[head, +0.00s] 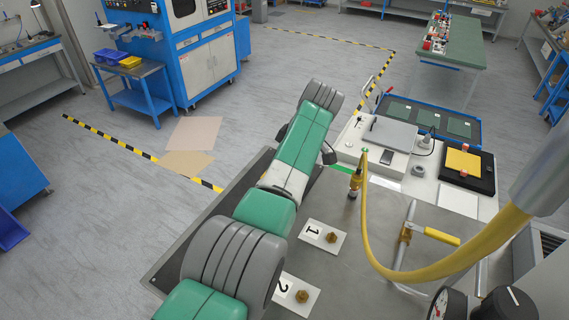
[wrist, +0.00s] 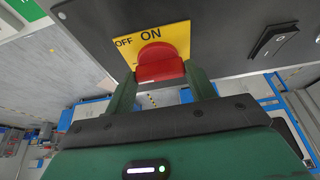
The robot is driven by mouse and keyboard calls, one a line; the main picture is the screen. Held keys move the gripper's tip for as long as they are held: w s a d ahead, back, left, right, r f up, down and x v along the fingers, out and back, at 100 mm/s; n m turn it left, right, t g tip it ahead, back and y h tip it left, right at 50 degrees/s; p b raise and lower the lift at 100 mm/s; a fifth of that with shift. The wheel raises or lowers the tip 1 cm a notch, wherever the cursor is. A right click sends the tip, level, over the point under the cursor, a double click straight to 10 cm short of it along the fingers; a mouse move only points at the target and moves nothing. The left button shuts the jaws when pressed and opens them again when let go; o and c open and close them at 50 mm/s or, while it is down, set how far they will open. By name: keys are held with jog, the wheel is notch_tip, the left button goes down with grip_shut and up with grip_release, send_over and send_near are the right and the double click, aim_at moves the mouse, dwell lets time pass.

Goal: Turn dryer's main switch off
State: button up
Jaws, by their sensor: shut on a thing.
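The dryer's main switch is a red rotary handle (wrist: 160,66) on a yellow plate (wrist: 181,32) in the wrist view. The plate is marked OFF at its left and ON at its top. The plate sits on a dark panel (wrist: 225,30). My gripper (wrist: 161,78) has one green finger on each side of the red handle and is shut on it. The handle's exact turn angle is hard to tell from this view. In the head view my arm stretches away from the camera, and neither the gripper nor the switch can be made out.
A black rocker switch (wrist: 272,40) sits right of the red handle on the panel. In the head view, a metal bench holds plates marked 1 (head: 318,238) and 2 (head: 300,297), a yellow hose (head: 440,272) and a gauge (head: 446,306). Open floor (head: 90,200) lies left.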

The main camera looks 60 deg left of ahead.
jog(key=shift+r, duration=0.1)
jog(key=o, duration=1)
jog(key=b+v, duration=0.1)
jog(key=v, duration=0.6)
jog(key=shift+w+r, duration=0.1)
jog(key=shift+r, duration=0.3)
